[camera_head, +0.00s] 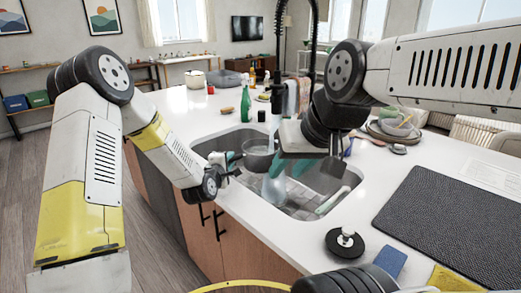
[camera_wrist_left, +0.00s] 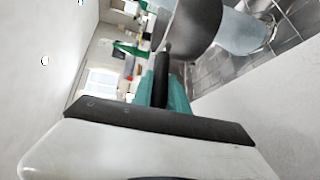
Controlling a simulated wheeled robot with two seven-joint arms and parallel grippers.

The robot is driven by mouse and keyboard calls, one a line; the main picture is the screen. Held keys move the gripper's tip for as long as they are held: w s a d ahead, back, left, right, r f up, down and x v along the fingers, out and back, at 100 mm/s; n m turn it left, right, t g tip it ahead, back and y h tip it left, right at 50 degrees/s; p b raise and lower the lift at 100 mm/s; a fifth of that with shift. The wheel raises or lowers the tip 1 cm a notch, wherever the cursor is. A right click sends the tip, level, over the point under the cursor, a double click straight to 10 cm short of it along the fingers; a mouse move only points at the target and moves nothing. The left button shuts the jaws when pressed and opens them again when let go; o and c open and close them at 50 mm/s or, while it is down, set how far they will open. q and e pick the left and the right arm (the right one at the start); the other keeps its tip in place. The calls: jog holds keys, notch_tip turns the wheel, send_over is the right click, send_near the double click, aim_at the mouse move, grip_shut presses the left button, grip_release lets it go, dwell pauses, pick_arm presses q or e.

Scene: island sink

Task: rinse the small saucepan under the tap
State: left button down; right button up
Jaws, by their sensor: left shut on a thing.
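The small saucepan (camera_head: 258,157) is dark grey and is held over the left part of the sink (camera_head: 341,187). My left gripper (camera_head: 232,162) is shut on its handle. In the left wrist view the black handle (camera_wrist_left: 163,72) runs between the teal finger pads up to the pan (camera_wrist_left: 192,28).
A green bottle (camera_head: 245,104) and a white pot (camera_head: 194,79) stand on the counter behind. Stacked dishes (camera_head: 394,128) and a dark mat (camera_head: 450,222) lie right. A black round stopper (camera_head: 345,242) lies in front.

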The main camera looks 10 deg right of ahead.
pick_arm(q)
jog(key=shift+r, duration=0.15)
jog(key=shift+s+a+r, duration=0.75)
jog(key=shift+a+r, duration=0.25)
jog(key=shift+a, duration=0.05)
jog(key=shift+s+a+r, duration=0.7)
jog(key=shift+a+r, duration=0.25)
jog(key=shift+a, duration=0.05)
